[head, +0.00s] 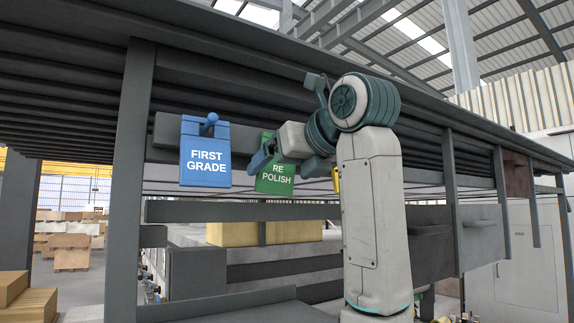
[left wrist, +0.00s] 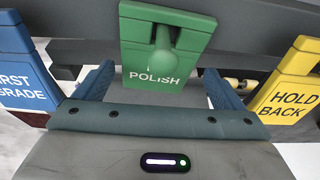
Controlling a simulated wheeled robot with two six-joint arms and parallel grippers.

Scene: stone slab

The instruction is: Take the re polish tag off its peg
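The green RE POLISH tag (head: 274,181) hangs on the dark rail, partly covered by my left gripper (head: 288,166) in the head view. In the left wrist view the green tag (left wrist: 141,58) is at the top centre, with its peg (left wrist: 163,50) sticking out toward the camera and hiding part of the lettering. My left gripper (left wrist: 160,72) is open and empty, with one blue finger to each side of the tag's lower part. I cannot tell whether either finger touches it. My right gripper is not in view.
A blue FIRST GRADE tag (head: 205,172) hangs on the left, also in the left wrist view (left wrist: 22,85). A yellow HOLD BACK tag (left wrist: 290,95) hangs on the right, close to the right finger. A dark upright post (head: 130,180) stands left of the tags.

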